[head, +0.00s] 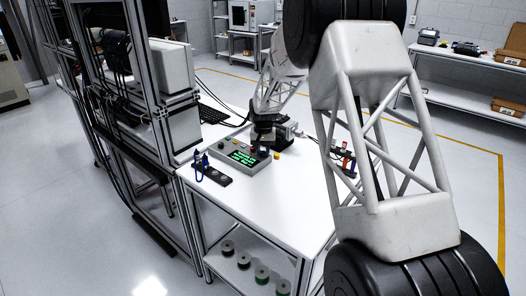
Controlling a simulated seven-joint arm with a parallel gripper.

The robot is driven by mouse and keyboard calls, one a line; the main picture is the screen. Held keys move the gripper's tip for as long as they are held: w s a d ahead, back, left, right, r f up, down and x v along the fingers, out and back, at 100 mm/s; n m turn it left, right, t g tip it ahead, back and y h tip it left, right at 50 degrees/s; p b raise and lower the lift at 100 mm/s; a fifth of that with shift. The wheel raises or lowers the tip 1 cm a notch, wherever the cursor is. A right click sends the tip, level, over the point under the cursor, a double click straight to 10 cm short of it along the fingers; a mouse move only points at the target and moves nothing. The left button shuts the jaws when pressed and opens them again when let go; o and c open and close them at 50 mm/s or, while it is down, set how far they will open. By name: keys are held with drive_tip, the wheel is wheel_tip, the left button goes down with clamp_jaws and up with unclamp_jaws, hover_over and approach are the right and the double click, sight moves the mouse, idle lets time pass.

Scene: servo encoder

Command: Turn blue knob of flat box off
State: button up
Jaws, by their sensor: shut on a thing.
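The flat box (232,160) is a grey panel with a green-lit display, lying on the white table. A small red part shows on its top near the back. My gripper (264,152) reaches down from behind onto the right end of the box. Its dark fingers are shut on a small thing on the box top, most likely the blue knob. The fingers hide that thing, so I make out no blue on it and cannot tell its turn angle.
A black strip (215,174) with blue-wired parts lies at the table's left front. A small yellow piece (277,155) sits right of the box. A keyboard (212,114) lies behind, and a red-and-blue part (346,158) stands at right. The table front (262,205) is clear.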

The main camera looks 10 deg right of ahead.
sight(263, 152)
drive_tip(key=shift+n, duration=2)
drive_tip(key=o, duration=0.9)
drive_tip(key=shift+o, duration=0.2)
drive_tip(key=shift+r, duration=0.1)
drive_tip(key=shift+r, duration=3.8)
